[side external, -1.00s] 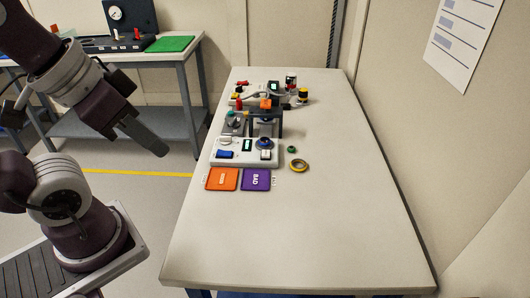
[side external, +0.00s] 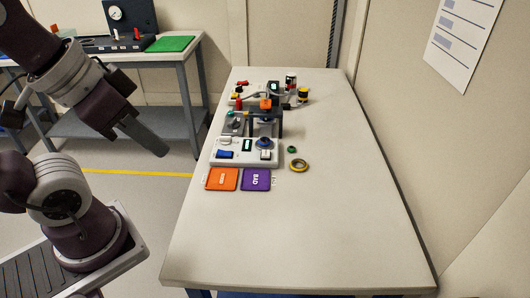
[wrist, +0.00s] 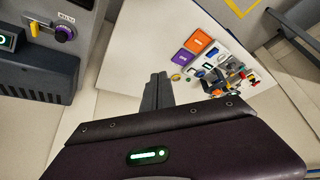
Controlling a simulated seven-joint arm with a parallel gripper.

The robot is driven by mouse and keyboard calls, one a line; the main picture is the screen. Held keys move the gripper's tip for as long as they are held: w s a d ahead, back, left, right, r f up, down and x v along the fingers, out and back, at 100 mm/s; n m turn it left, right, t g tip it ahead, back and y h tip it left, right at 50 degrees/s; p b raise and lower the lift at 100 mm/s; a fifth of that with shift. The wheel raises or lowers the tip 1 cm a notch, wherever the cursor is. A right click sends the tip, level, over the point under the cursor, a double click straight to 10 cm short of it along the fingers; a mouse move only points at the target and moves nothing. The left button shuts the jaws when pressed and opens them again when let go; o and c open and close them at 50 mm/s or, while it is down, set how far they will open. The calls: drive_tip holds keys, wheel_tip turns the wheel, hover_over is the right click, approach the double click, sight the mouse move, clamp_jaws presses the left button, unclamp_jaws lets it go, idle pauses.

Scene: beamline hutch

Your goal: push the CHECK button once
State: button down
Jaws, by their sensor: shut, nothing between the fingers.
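A light grey control box (side external: 244,160) sits on the table. On it are a blue button (side external: 224,154), a small lit display (side external: 247,145), a dark round knob (side external: 264,142) and a white-topped switch or button (side external: 265,155). The lettering is too small to read, so I cannot tell which button is CHECK. My gripper (side external: 160,150) is shut and empty, in the air left of the table and apart from the box. In the wrist view its closed fingers (wrist: 156,90) show against the tabletop, with the box (wrist: 216,61) farther off to the right.
More devices (side external: 265,103) stand behind. The table's front and right (side external: 330,235) are clear.

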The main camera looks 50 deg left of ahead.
idle(0.4)
drive_tip(key=n+t, duration=0.4)
drive_tip(key=n, duration=0.4)
hover_over(263, 154)
wheel_tip(263, 154, down, 16)
drive_tip(key=shift+f, duration=0.15)
drive_tip(key=shift+f, duration=4.4)
drive_tip(key=shift+f, duration=0.1)
drive_tip(key=shift+f, duration=0.3)
